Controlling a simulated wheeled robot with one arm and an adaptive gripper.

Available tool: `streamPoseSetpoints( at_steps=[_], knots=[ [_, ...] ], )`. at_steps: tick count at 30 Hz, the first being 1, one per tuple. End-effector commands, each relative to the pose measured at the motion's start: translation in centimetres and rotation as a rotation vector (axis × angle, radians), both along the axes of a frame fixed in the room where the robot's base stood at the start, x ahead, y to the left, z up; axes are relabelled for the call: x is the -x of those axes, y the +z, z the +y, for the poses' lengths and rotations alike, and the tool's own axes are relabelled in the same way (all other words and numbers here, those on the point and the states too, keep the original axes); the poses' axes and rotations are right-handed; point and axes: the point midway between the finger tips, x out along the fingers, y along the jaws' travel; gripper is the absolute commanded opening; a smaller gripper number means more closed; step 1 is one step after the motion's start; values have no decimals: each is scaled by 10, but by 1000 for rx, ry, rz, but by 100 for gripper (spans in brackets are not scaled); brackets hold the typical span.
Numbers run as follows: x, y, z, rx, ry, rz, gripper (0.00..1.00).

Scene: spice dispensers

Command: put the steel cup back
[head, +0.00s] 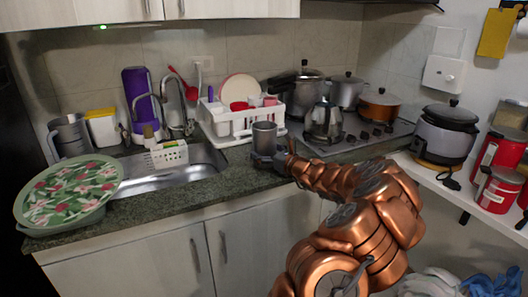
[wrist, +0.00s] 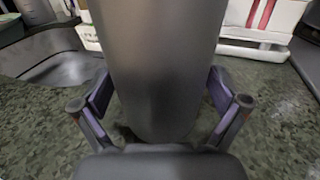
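The steel cup (head: 264,137) is a plain grey metal cup, upright at the counter's front edge, right of the sink. My gripper (head: 267,159) is at its lower part. In the wrist view the cup (wrist: 160,65) fills the middle and narrows toward its base, hiding what is behind it. My gripper (wrist: 161,95) has one finger on each side of the cup, very close to its wall. I cannot tell whether the fingers press on it. Its base is close to the granite, but contact is unclear.
A white dish rack (head: 235,124) stands behind the cup. A kettle (head: 324,122) and several pots stand on the stove to the right. The sink (head: 178,173), with a white basket (head: 167,155), is to the left. A narrow strip of granite counter (head: 223,183) is bare in front.

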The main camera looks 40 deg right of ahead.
Motion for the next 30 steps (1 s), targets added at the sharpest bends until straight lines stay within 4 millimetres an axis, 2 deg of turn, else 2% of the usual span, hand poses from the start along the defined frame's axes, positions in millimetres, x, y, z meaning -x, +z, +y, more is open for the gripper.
streamPoseSetpoints(
  at_steps=[12, 30],
  knots=[
    [2, 3, 0, 0, -1, 0, 100],
    [82, 2, 2, -3, -2, -1, 100]
  ],
)
